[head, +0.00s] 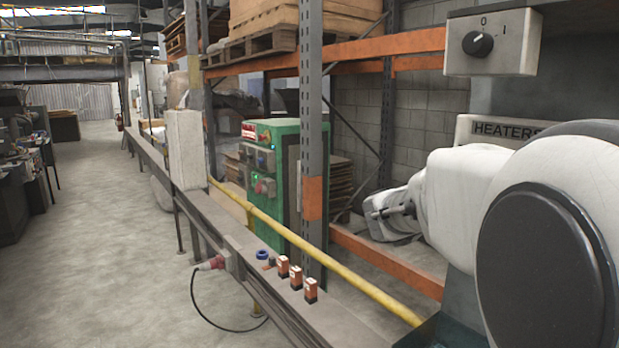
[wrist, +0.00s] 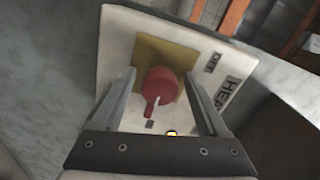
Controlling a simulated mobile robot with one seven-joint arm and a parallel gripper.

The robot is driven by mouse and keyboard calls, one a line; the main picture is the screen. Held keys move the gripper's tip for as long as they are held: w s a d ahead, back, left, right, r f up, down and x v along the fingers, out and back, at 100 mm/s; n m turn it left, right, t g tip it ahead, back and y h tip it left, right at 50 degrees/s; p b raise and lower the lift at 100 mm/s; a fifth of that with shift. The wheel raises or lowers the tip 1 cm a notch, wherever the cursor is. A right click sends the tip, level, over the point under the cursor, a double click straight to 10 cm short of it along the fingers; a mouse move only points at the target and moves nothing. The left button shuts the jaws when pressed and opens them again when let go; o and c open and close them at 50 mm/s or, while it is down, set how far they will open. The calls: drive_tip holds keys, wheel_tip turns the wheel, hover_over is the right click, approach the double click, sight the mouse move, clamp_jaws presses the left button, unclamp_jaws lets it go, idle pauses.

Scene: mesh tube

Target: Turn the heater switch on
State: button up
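The heater switch is a red rotary knob (wrist: 160,88) on a yellow square in the wrist view. Its white pointer line points down and slightly left in that picture. It sits on a pale panel (wrist: 116,40) with an "OFF" label and part of a "HEA..." label to its right. In the head view the panel (head: 466,130) reads "HEATERS"; my arm hides the knob there. My gripper (wrist: 159,72) is open, with one finger on each side of the knob. Gaps show between fingers and knob, but I cannot tell the depth.
A grey box with a black knob (head: 478,43) marked 0 and 1 is above the heater panel. A yellow rail (head: 310,250), an orange rack beam (head: 385,262) and a green cabinet (head: 285,180) stand left of my arm. Floor (head: 95,220) is clear further left.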

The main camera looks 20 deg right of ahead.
drive_tip(key=p+v, duration=0.1)
drive_tip(key=v, duration=1.6)
drive_tip(key=shift+a, duration=0.2)
drive_tip(key=shift+r, duration=0.15)
